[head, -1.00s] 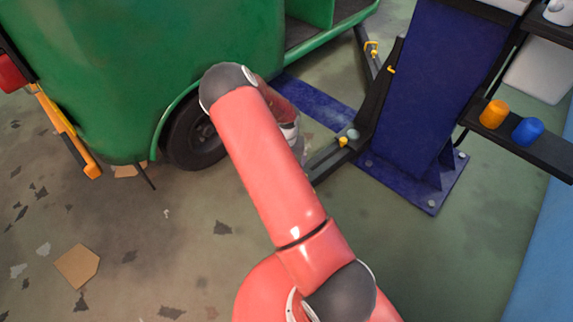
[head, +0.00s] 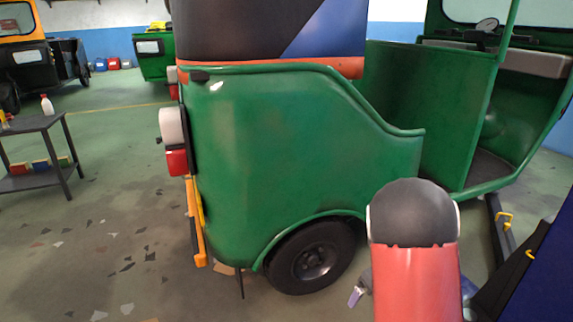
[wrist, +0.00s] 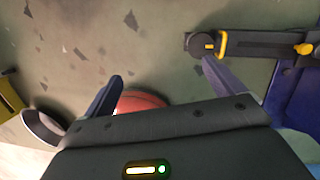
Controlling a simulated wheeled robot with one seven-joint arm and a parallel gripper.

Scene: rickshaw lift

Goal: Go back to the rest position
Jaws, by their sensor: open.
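In the head view, one grey-violet finger (head: 357,295) shows left of my red arm; the rest of the gripper is hidden behind the arm. The green rickshaw (head: 290,150) stands just beyond, its dark rear wheel (head: 314,258) left of my arm. A black lift arm (wrist: 260,45) with yellow parts lies to the right of the fingers in the wrist view. It partly shows right of my arm in the head view (head: 498,225).
The blue lift post (head: 540,275) stands at the right edge. A dark shelf table (head: 40,124) with a bottle (head: 47,104) is at far left. More rickshaws stand at the back left. The floor left of the rickshaw has flat debris but is otherwise open.

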